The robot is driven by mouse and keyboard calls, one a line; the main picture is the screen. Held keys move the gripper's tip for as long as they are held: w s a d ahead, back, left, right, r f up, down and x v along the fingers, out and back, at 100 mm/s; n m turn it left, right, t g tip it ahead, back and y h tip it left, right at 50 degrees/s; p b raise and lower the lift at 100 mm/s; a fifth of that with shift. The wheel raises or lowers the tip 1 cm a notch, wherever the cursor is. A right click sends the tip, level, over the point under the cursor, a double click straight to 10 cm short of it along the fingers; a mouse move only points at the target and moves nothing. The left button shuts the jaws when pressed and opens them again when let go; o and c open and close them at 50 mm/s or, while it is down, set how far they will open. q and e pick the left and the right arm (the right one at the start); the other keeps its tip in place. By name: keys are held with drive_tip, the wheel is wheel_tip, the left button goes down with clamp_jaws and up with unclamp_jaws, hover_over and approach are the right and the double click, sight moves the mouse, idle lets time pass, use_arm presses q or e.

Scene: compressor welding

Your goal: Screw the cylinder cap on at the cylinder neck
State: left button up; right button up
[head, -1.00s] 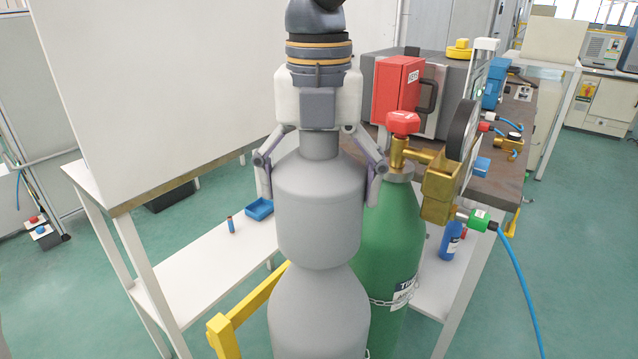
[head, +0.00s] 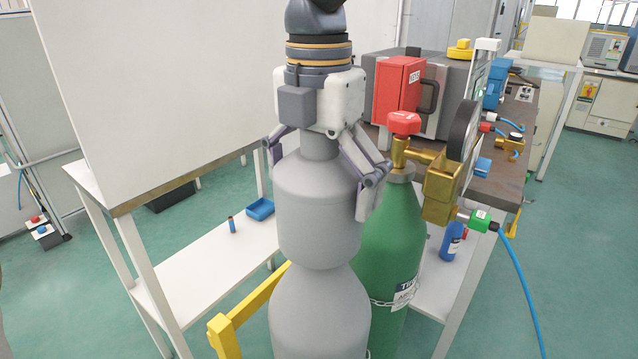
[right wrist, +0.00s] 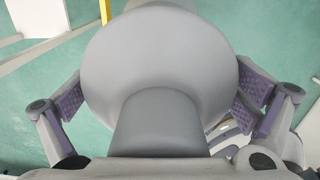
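The cylinder cap (head: 318,215) is a plain grey, bell-shaped piece with a narrower top. It sits upright on the shoulder of the grey cylinder (head: 320,312), and the cylinder neck is hidden under it. My right gripper (head: 318,178) points straight down over the cap, one finger on each side of it. In the right wrist view the cap (right wrist: 158,65) fills the middle, and the purple finger pads lie against its left and right edges. My left gripper is not in view.
A green gas cylinder (head: 391,255) with a brass regulator (head: 441,187) and red knob stands close on the right, chained. A yellow rail (head: 250,305) is at the front left. A white board (head: 150,90) and a shelf (head: 190,270) are behind on the left.

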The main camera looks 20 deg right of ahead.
wheel_tip(320, 180, up, 12)
drive_tip(key=shift+r, duration=0.1)
idle(1.7)
